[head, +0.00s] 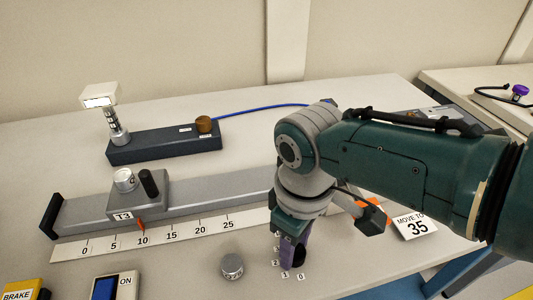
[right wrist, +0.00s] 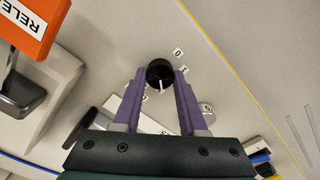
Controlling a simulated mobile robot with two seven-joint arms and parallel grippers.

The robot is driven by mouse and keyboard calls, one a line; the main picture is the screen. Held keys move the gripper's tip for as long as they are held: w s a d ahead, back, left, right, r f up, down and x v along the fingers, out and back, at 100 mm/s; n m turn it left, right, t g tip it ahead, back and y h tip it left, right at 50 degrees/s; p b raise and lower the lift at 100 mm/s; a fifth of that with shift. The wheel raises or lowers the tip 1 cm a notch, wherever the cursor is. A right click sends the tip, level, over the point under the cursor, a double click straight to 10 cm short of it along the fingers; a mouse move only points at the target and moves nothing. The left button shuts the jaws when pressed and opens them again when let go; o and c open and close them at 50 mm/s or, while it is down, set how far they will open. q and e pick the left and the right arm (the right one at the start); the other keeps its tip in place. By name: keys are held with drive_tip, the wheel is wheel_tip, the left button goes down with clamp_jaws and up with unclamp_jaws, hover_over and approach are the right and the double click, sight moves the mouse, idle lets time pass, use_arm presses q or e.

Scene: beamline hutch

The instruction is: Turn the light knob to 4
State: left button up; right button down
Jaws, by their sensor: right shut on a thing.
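The light knob (right wrist: 158,70) is a round black dial with a white pointer line, seen in the right wrist view between my purple fingertips. Small number cards stand around it; 0 (right wrist: 178,52) and 1 (right wrist: 184,70) can be read, others are partly hidden by the fingers. The white line points down the picture, toward my palm; I cannot tell which number it meets. My right gripper (right wrist: 160,76) is shut on the knob from both sides. In the head view the right gripper (head: 293,258) points down at the table and mostly hides the knob. My left gripper is not in view.
A silver knob (head: 232,266) stands left of my gripper. Behind is a grey rail (head: 210,193) with a T3 carriage (head: 140,195) and a scale (head: 185,232). A MOVE TO 35 card (head: 414,226) lies right. A blue ON switch (head: 105,288) is front left.

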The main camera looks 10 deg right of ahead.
sight(296, 250)
drive_tip(key=m+p, duration=0.1)
drive_tip(key=m, duration=0.5)
drive_tip(key=shift+r, duration=0.1)
drive_tip(key=shift+m, duration=2.1)
drive_tip(key=shift+c, duration=2.3)
unclamp_jaws()
drive_tip(key=shift+d, duration=0.1)
wheel_tip(296, 250, up, 10)
drive_tip(key=p, duration=0.7)
drive_tip(key=shift+p, duration=0.35)
